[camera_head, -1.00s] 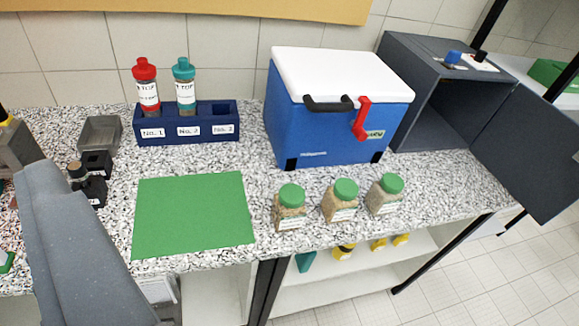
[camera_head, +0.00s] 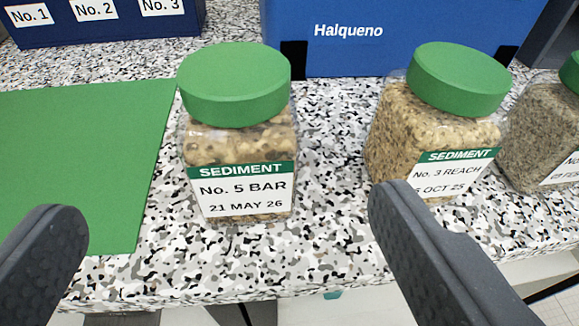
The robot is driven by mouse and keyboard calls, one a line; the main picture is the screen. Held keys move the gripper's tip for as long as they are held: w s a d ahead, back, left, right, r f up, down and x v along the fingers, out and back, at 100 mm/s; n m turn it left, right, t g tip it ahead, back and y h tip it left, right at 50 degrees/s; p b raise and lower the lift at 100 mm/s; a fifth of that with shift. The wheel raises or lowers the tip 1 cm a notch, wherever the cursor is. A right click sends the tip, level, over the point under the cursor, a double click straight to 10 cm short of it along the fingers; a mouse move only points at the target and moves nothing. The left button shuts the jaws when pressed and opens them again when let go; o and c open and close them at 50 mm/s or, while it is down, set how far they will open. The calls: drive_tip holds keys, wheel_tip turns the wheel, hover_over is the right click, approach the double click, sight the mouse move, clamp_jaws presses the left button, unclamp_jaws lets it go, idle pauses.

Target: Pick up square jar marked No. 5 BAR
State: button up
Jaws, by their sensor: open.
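The square jar marked No. 5 BAR (camera_head: 240,185) stands upright on the speckled counter near its front edge. It is clear, holds tan and brown sediment, and has a round green lid (camera_head: 235,82) and a label dated 21 MAY 26. My gripper (camera_head: 225,212) is open and empty. Its two dark fingers show at the lower left and lower right, with the jar between them in the picture and a little beyond the fingertips. The fingers do not appear to touch the jar.
A similar jar marked No. 3 REACH (camera_head: 415,135) stands close on the right, behind the right fingertip in the picture. A third jar (camera_head: 545,125) is cut off at the right edge. A green mat (camera_head: 80,150) lies left. A blue cooler (camera_head: 375,50) and a blue rack (camera_head: 110,30) stand behind.

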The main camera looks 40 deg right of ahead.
sight(233, 143)
drive_tip(key=b+x, duration=0.1)
drive_tip(key=x, duration=0.6)
drive_tip(key=shift+w+f, duration=0.1)
drive_tip(key=shift+w, duration=0.05)
drive_tip(key=shift+b+x, duration=1.15)
drive_tip(key=shift+x, duration=1.8)
drive_tip(key=shift+r, duration=0.2)
drive_tip(key=c, duration=1.4)
drive_tip(key=shift+o, duration=0.2)
drive_tip(key=shift+r, duration=0.1)
